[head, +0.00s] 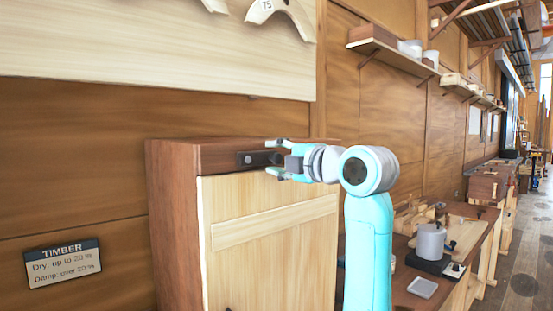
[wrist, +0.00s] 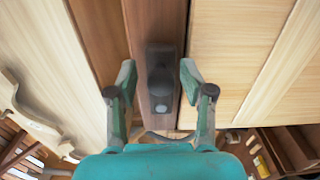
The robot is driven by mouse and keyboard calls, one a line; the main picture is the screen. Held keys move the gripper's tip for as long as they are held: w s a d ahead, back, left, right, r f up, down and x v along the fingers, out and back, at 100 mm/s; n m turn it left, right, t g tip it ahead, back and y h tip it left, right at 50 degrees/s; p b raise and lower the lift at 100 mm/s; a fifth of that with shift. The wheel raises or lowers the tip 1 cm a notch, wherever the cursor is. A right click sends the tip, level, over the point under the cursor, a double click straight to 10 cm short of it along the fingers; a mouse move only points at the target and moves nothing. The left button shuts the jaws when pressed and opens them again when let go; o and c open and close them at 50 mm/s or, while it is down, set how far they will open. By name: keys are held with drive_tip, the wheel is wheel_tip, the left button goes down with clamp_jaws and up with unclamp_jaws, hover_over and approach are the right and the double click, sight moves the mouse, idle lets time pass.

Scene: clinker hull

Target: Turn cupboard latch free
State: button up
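The cupboard (head: 175,220) is dark brown with a pale wooden door (head: 270,260). A dark latch (head: 246,159) sits on the brown rail above the door. In the wrist view, the latch (wrist: 161,60) is a long dark plate with a rounded knob in the middle and a lighter round spot near one end. My gripper (head: 271,157) is at the latch, its fingers above and below it. In the wrist view, my gripper (wrist: 158,72) is open, one finger on each side of the latch with visible gaps. Contact does not show.
A timber sign (head: 63,263) hangs on the wall at left, and a pale board (head: 150,50) is above the cupboard. A workbench (head: 445,250) with a grey pot (head: 431,241) stands at right. Shelves (head: 390,48) line the wall. The floor at far right is clear.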

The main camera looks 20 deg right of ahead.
drive_tip(key=shift+s, duration=0.1)
drive_tip(key=v, duration=1.2)
